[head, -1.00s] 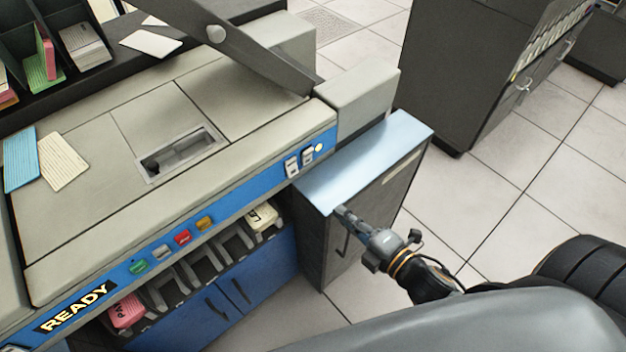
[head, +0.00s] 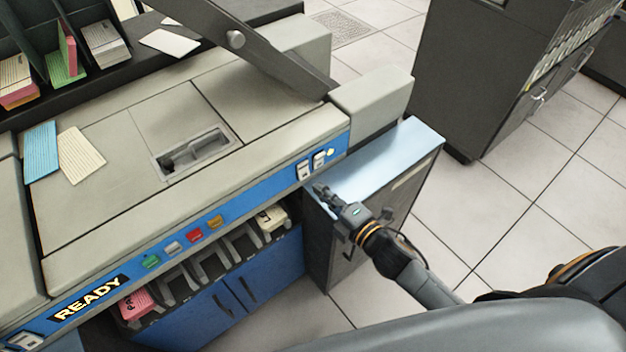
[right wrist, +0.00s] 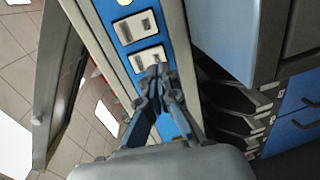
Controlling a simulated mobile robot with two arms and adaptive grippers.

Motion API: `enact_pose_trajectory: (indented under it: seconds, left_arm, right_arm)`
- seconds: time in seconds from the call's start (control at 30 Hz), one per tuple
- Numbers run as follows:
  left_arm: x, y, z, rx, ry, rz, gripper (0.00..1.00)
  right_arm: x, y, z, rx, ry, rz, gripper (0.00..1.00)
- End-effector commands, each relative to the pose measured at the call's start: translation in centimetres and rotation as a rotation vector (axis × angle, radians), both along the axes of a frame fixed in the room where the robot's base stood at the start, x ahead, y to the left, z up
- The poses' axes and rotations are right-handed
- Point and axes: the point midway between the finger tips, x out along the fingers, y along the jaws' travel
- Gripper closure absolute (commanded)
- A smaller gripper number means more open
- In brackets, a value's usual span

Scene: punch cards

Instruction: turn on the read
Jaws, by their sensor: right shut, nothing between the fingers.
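Two white rocker switches sit at the right end of the blue panel strip: a nearer-left switch (head: 303,170) and a right switch (head: 320,158). Their labels are too small to read. In the right wrist view they are the upper switch (right wrist: 136,27) and the lower switch (right wrist: 148,57). My right gripper (head: 319,189) is shut and empty, just below and right of the switches in the head view. In the right wrist view its tips (right wrist: 155,76) overlap the lower edge of the lower switch; I cannot tell if they touch. My left gripper is not in view.
A pale lamp (head: 331,152) is beside the switches. Green, white, red and orange buttons lie along the blue strip, with a READY sign (head: 90,298) further left. A grey cabinet with a light blue top (head: 390,155) stands right of the machine, close to my right gripper.

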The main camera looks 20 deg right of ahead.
Motion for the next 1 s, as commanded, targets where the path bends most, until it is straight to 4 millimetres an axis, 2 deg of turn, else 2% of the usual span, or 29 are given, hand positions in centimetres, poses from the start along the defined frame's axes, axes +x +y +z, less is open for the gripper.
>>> enact_pose_trajectory:
  seconds: [0.1,0.3,0.7,0.77,0.9,1.0]
  left_arm:
    - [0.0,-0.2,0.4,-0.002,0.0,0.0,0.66]
    - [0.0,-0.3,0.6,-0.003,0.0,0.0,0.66]
    - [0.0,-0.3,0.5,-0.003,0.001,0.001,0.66]
    - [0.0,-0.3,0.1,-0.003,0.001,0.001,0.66]
    - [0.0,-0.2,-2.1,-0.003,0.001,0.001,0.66]
    - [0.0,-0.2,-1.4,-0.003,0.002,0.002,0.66]
  right_arm:
    - [1.9,0.7,-0.1,0.003,-0.001,0.0,1.0]
    - [3.4,1.3,-0.5,0.001,-0.001,0.0,1.0]
    - [3.6,1.4,-0.6,0.001,-0.001,0.0,1.0]
    - [3.7,1.4,-0.8,0.005,-0.007,0.0,1.0]
    - [4.1,1.6,-1.6,0.022,-0.049,-0.002,1.0]
    - [4.2,1.6,-0.7,0.022,-0.054,0.0,1.0]
